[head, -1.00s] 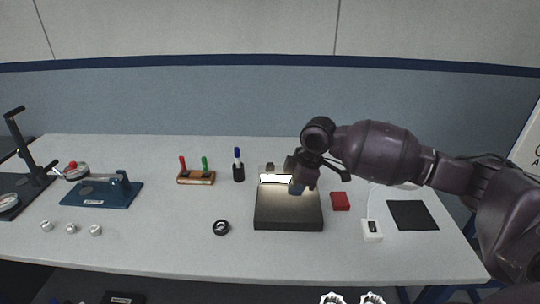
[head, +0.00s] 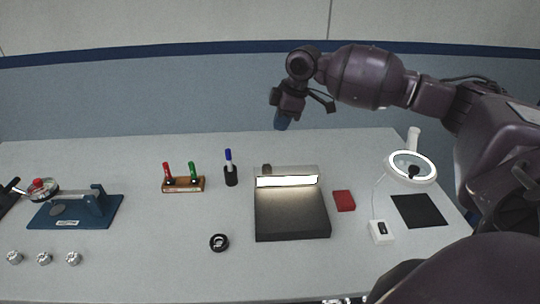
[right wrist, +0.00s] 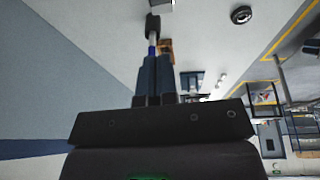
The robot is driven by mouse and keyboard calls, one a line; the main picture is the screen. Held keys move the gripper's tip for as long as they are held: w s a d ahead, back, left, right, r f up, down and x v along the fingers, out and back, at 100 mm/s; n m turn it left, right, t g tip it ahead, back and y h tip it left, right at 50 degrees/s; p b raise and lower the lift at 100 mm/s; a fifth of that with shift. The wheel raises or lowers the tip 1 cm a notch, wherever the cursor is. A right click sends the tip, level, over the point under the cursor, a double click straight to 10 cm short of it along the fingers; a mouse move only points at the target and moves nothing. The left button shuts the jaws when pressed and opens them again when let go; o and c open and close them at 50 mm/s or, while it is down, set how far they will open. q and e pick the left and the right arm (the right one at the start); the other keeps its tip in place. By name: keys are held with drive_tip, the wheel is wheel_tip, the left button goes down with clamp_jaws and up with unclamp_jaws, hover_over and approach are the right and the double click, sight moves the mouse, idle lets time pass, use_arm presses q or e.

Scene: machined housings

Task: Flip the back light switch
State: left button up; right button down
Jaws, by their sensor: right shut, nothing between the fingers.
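A dark inspection box (head: 291,222) stands mid-table with a lit light bar (head: 287,181) along its back. A small dark knob (head: 267,169) sits on top of the bar's housing at the left; it may be the back light switch, but its position is too small to read. A white switch box (head: 380,231) with a black rocker stands at the right, corded to a ring lamp (head: 411,167). My right gripper (head: 282,122) is raised behind and above the inspection box, apart from it; its shut, empty fingers show in the right wrist view (right wrist: 155,80).
A marker in a black cup (head: 231,175), a wooden marker stand (head: 184,184) and a black ring (head: 219,242) are left of the box. A red block (head: 344,200) and black mat (head: 419,210) are to its right. A blue fixture (head: 77,208) stands farther left.

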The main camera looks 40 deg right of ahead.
sight(268, 166)
drive_tip(key=x, duration=0.8)
drive_tip(key=d+b+x, duration=0.1)
drive_tip(key=x, duration=0.4)
drive_tip(key=shift+w+f, duration=0.1)
drive_tip(key=shift+f, duration=0.4)
use_arm(q)
drive_tip(key=shift+w+f, duration=0.15)
drive_tip(key=shift+f, duration=0.3)
use_arm(e)
drive_tip(key=shift+f, duration=0.1)
drive_tip(key=shift+w, duration=0.1)
drive_tip(key=shift+w+d+f+g+y, duration=0.15)
drive_tip(key=shift+f+g+y, duration=0.25)
drive_tip(key=shift+g, duration=0.1)
use_arm(q)
drive_tip(key=shift+w+d+r, duration=0.1)
drive_tip(key=shift+r, duration=0.05)
use_arm(e)
drive_tip(key=shift+f+g, duration=0.1)
drive_tip(key=shift+g, duration=0.3)
use_arm(q)
drive_tip(key=shift+w+r, duration=0.1)
drive_tip(key=shift+r, duration=0.1)
